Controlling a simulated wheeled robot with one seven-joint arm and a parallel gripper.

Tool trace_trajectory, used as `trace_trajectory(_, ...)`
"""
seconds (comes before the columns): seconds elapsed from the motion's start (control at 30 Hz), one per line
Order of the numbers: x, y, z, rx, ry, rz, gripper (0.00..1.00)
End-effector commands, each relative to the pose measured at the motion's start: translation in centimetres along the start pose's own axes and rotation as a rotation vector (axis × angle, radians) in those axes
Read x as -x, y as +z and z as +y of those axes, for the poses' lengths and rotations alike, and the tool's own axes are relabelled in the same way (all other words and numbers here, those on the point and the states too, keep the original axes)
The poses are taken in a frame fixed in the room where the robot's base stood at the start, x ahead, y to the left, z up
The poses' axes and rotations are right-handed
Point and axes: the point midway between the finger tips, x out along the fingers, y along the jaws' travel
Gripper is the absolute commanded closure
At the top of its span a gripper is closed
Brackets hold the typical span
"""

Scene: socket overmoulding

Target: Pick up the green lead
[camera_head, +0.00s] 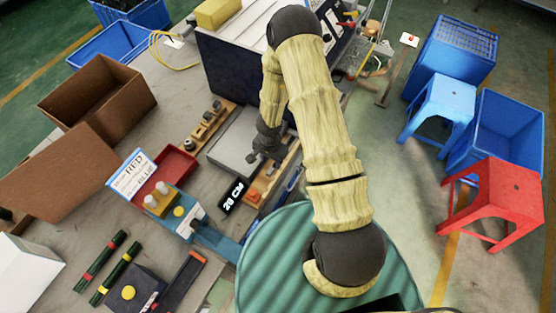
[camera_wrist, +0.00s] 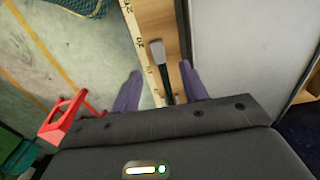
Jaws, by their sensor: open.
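Two dark green banded bundles lie at the lower left of the table in the head view. One green bundle (camera_head: 101,261) has a red band and the other (camera_head: 116,274) has a yellow band; I cannot tell for certain whether either is the green lead. My gripper (camera_head: 264,152) is well to the upper right of them, over the wooden strip beside the grey plate. In the wrist view my gripper (camera_wrist: 160,88) shows two spread purple fingers. A black piece with a grey end (camera_wrist: 161,52) shows between them on a wooden, ruler-marked strip (camera_wrist: 144,50); contact is not visible.
A grey plate (camera_head: 233,146) lies beside my gripper. A black "20 CM" label (camera_head: 231,197), a red tray (camera_head: 176,164) and a yellow-buttoned box (camera_head: 131,290) stand nearby. Cardboard boxes (camera_head: 62,178) fill the left. Blue and red stools (camera_head: 497,194) stand on the floor at right.

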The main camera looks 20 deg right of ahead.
Motion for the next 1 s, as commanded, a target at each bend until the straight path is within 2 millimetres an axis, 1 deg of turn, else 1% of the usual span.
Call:
trace_trajectory(0.2, -3.3, 0.0, 0.1, -0.001, 0.002, -0.002, 0.56)
trace_trajectory(0.37, -4.9, -0.1, 0.1, -0.001, 0.001, -0.001, 0.56)
trace_trajectory(0.93, -5.0, -0.1, 0.0, 0.0, 0.0, 0.0, 0.56)
trace_trajectory(0.97, -5.0, -0.1, 0.0, 0.0, 0.001, 0.0, 0.6)
trace_trajectory(1.0, -5.0, -0.1, 0.0, 0.0, 0.0, 0.0, 0.68)
